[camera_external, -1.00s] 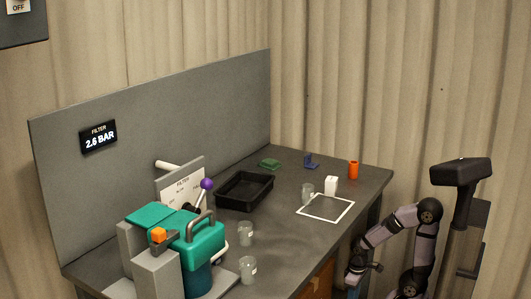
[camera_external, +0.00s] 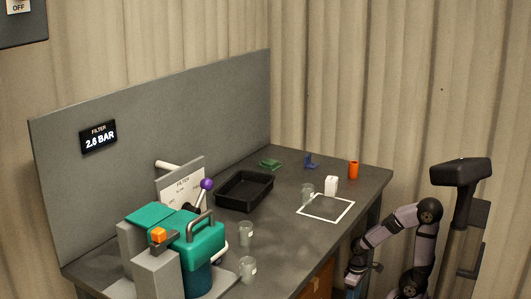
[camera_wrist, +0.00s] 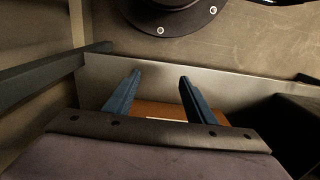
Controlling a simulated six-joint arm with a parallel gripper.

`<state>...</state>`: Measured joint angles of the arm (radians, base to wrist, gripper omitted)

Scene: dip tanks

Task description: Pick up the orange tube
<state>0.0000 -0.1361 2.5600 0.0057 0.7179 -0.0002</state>
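The orange tube (camera_external: 353,169) stands upright near the far right corner of the dark bench top. My gripper (camera_external: 354,284) is low at the right side of the bench, below the top and well away from the tube. In the wrist view the two blue fingers (camera_wrist: 158,90) are spread apart with nothing between them. The tube does not show in the wrist view.
A white block (camera_external: 331,186) and a clear beaker (camera_external: 307,191) stand by a white square outline (camera_external: 325,219). A blue part (camera_external: 311,161), green piece (camera_external: 270,164) and black tray (camera_external: 263,202) lie farther left. The bench edge is between gripper and tube.

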